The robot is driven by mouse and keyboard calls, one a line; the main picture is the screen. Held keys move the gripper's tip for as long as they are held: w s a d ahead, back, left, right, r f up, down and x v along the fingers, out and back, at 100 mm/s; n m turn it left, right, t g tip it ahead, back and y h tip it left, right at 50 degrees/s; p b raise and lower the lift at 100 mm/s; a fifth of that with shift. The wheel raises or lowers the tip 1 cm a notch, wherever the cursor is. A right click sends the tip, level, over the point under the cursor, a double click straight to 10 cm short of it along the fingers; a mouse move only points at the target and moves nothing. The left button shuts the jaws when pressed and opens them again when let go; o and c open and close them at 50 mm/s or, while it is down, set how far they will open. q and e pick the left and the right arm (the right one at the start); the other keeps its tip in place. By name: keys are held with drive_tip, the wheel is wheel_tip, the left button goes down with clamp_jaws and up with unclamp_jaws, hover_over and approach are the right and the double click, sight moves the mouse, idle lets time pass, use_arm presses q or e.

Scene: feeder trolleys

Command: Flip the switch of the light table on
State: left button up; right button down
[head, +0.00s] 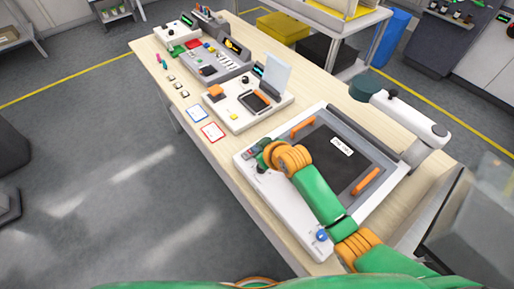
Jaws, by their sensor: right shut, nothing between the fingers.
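The light table (283,212) is a white box on the near right of the bench. It has a dark panel (335,165) with a small white label and two orange handles. The panel looks dark and unlit. A blue knob (321,236) sits on its front right edge. My right gripper (254,154) is over the left end of the front strip, shut and empty. The gripper and orange wrist cover that part of the strip, so I cannot make out the switch or tell whether the fingers touch it. My left gripper is not in view.
A white arm-like stand (407,114) rises behind the light table. Other devices (247,106) stand farther left on the wooden bench (188,104). Two framed cards (212,132) lie near the front edge. Grey floor (90,170) is free at left.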

drive_tip(key=shift+w+d+f+g, duration=0.1)
drive_tip(key=shift+f+g, duration=0.2)
drive_tip(key=shift+f, duration=0.05)
drive_tip(key=shift+s+a+r+p, duration=0.35)
drive_tip(key=shift+a+p, duration=0.1)
drive_tip(key=shift+p, duration=0.15)
drive_tip(key=shift+a, duration=0.15)
drive_tip(key=shift+s, duration=0.1)
